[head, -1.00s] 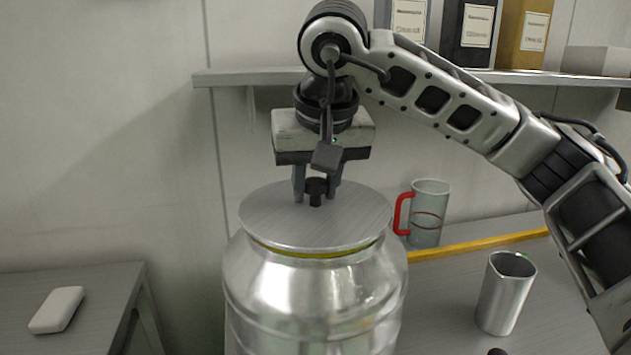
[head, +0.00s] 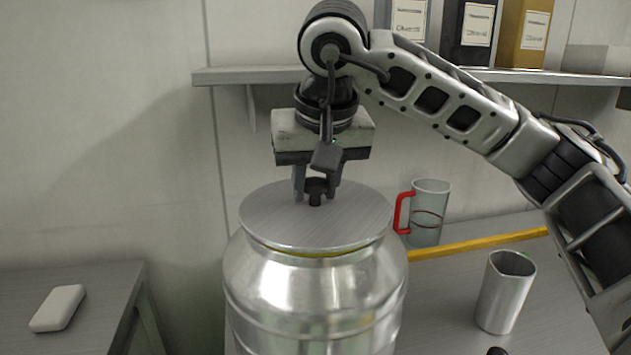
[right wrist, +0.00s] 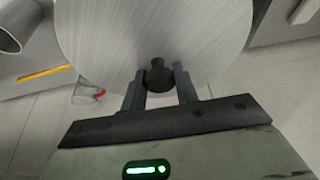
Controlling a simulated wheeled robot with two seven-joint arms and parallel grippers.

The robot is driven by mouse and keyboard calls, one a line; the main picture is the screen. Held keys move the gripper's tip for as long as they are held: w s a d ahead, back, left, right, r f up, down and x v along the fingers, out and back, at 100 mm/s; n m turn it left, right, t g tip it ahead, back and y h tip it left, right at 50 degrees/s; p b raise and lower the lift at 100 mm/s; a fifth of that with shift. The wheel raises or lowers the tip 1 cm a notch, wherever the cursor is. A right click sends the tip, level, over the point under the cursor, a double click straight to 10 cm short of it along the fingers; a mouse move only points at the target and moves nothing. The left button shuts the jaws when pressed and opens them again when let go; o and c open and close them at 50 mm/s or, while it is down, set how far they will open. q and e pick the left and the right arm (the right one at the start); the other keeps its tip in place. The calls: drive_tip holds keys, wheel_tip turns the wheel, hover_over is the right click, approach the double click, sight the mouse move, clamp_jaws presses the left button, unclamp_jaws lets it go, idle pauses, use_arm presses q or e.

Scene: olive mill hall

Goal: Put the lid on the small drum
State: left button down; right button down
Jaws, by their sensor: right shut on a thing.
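The small drum (head: 315,300) is a shiny metal vessel standing upright in the middle of the head view. The lid (head: 275,220), a flat round grey metal disc with a black knob (head: 315,190), lies over the drum's mouth and looks nearly level. A thin yellowish strip shows under its front edge. My right gripper (head: 316,190) is above the lid with its fingers down, shut on the knob. The lid (right wrist: 150,35) and knob (right wrist: 159,76) between the fingers also show in the right wrist view. The drum's mouth is hidden. My left gripper is not in view.
Right of the drum, a bench holds a clear jug with a red handle (head: 427,212), a yellow strip (head: 480,244) and a metal cup (head: 505,292). A shelf (head: 240,76) with binders runs behind. A white block (head: 58,308) lies on the left table.

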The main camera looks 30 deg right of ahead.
sight(322, 216)
drive_tip(key=shift+f+b, duration=0.35)
drive_tip(key=shift+f, duration=0.2)
drive_tip(key=c, duration=1.3)
unclamp_jaws()
drive_tip(key=shift+c, duration=0.2)
drive_tip(key=p+v, duration=0.6)
drive_tip(key=v, duration=0.5)
